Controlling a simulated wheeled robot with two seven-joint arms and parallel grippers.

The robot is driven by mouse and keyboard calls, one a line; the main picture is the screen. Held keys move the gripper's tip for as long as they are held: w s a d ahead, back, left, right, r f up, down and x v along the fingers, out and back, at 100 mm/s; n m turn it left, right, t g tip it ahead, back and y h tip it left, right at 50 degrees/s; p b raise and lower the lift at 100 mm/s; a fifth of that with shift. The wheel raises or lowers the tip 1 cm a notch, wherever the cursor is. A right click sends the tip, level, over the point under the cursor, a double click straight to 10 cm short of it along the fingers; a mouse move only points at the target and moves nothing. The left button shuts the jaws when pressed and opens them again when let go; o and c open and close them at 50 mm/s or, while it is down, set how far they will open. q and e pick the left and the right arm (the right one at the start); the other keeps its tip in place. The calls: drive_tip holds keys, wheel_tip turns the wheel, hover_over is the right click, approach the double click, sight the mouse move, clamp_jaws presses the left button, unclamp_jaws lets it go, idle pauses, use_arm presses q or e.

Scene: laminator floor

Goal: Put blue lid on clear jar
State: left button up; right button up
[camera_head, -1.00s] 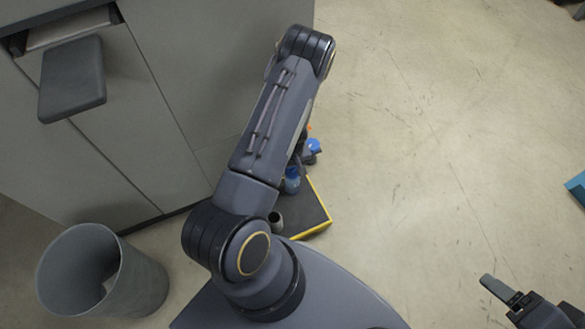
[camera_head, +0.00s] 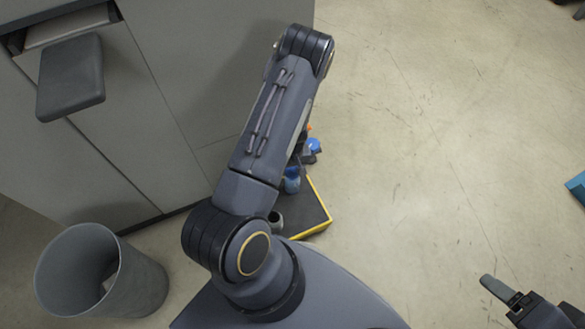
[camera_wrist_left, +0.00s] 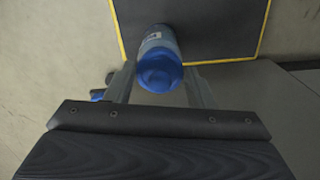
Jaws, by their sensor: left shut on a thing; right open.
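In the left wrist view, the blue lid (camera_wrist_left: 160,73) sits between the two fingers of my left gripper (camera_wrist_left: 161,88), which is shut on it. Beyond the lid, the pale bluish jar body (camera_wrist_left: 155,40) with a small label shows in line with it. I cannot tell whether the lid is fully seated on the jar. In the head view, my left arm hides the gripper and most of this spot. A blue piece (camera_head: 292,183) shows at the arm's right edge. My right gripper (camera_head: 501,291) is open and empty, low over the floor at the lower right.
A dark mat with a yellow edge (camera_head: 317,205) lies on the floor, with a grey cup-like piece (camera_head: 275,218) on it. Another blue and dark item (camera_head: 313,147) is beyond the mat. A grey bin (camera_head: 140,285) and a grey cabinet (camera_head: 190,80) stand left.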

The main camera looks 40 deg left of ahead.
idle(0.3)
use_arm(q)
drive_tip(key=o, duration=1.5)
drive_tip(key=shift+r+p, duration=2.7)
drive_tip(key=shift+r, duration=0.8)
clamp_jaws()
drive_tip(key=shift+f, duration=0.2)
